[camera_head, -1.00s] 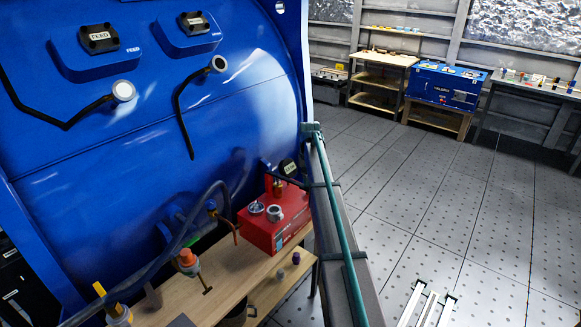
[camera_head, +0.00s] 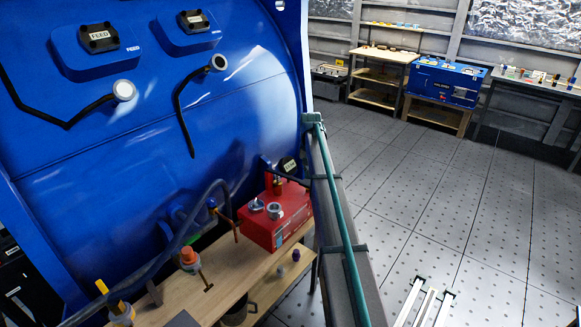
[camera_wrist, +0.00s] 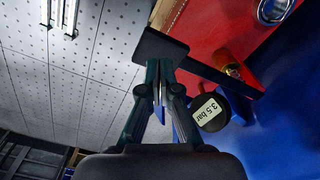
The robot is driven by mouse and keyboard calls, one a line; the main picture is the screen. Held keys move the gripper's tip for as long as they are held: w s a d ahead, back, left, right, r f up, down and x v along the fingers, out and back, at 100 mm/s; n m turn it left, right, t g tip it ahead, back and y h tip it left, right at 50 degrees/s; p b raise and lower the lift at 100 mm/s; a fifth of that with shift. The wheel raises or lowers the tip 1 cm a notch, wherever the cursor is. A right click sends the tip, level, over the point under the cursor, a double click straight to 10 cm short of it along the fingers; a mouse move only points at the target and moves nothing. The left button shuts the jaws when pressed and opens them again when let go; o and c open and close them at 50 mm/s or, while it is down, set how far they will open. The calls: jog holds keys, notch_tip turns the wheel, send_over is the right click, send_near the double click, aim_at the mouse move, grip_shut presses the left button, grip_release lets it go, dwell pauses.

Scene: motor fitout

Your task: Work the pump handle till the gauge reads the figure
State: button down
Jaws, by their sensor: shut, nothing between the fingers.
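The red hand pump (camera_head: 277,225) stands on a wooden bench, with a round gauge (camera_head: 275,211) on top; a round dial (camera_wrist: 274,9) shows at the top edge of the wrist view. I cannot read its needle. The dark pump handle (camera_wrist: 215,72) crosses the wrist view, ending in a broad black grip (camera_wrist: 157,46). My gripper (camera_wrist: 159,86) is shut and empty, its fingertips close below that grip; I cannot tell whether they touch. A round black piece with a white label reading "3.5 bar" (camera_wrist: 208,114) is right of the fingers; it also shows in the head view (camera_head: 288,164).
A large blue drum (camera_head: 130,160) fills the left. A blue box (camera_head: 447,82) stands on a far bench. The tiled floor (camera_head: 440,200) at right is mostly clear.

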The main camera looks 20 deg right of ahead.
jog(key=shift+r, duration=0.1)
dwell(0.3)
jog(key=shift+r+p, duration=1.1)
jog(key=shift+r, duration=1.35)
jog(key=shift+f, duration=0.1)
jog(key=s+a+f+n, duration=0.3)
jog(key=s+a+f, duration=1.1)
jog(key=s+f, duration=0.1)
jog(key=s+a+f+n, duration=0.1)
jog(key=s+a+f, duration=0.25)
jog(key=s, duration=0.35)
jog(key=s+a+f+n, duration=0.1)
jog(key=s+a+f, duration=0.25)
jog(key=s, duration=0.45)
jog(key=s+a+f+n, duration=0.1)
jog(key=s+a+f, duration=0.25)
jog(key=s, duration=0.35)
jog(key=s+f+g+b, duration=0.6)
jog(key=s+f+b, duration=0.3)
jog(key=s+f, duration=1.8)
jog(key=shift+s+a+f+g, duration=0.3)
jog(key=shift+s+a+g, duration=0.1)
jog(key=shift+s, duration=0.6)
